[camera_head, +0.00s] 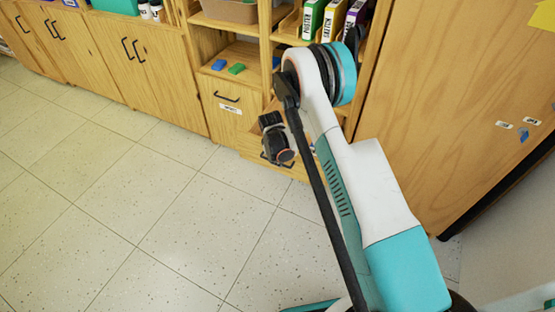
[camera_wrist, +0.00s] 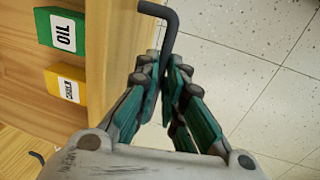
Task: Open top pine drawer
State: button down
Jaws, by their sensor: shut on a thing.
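The pine drawer (camera_wrist: 110,50) fills the left of the wrist view, with a thick wooden front. It appears pulled out, since a green box marked OIL (camera_wrist: 62,32) and a yellow labelled box (camera_wrist: 67,88) show behind that front. Its dark bar handle (camera_wrist: 168,25) runs between my fingertips. My gripper (camera_wrist: 165,75) is shut on this handle. In the head view, the drawer (camera_head: 250,150) juts out low beside my wrist, and my arm covers its right part. My fingertips are hard to make out there.
A tall wooden cabinet (camera_head: 440,110) stands at right. The tiled floor (camera_head: 130,210) is clear.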

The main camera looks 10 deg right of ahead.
jog(key=c, duration=1.7)
grip_release()
jog(key=r, duration=0.4)
jog(key=s+a+r, duration=0.1)
jog(key=r, duration=0.6)
jog(key=shift+s+a+r, duration=0.15)
jog(key=shift+s+r, duration=0.2)
jog(key=shift+r, duration=0.05)
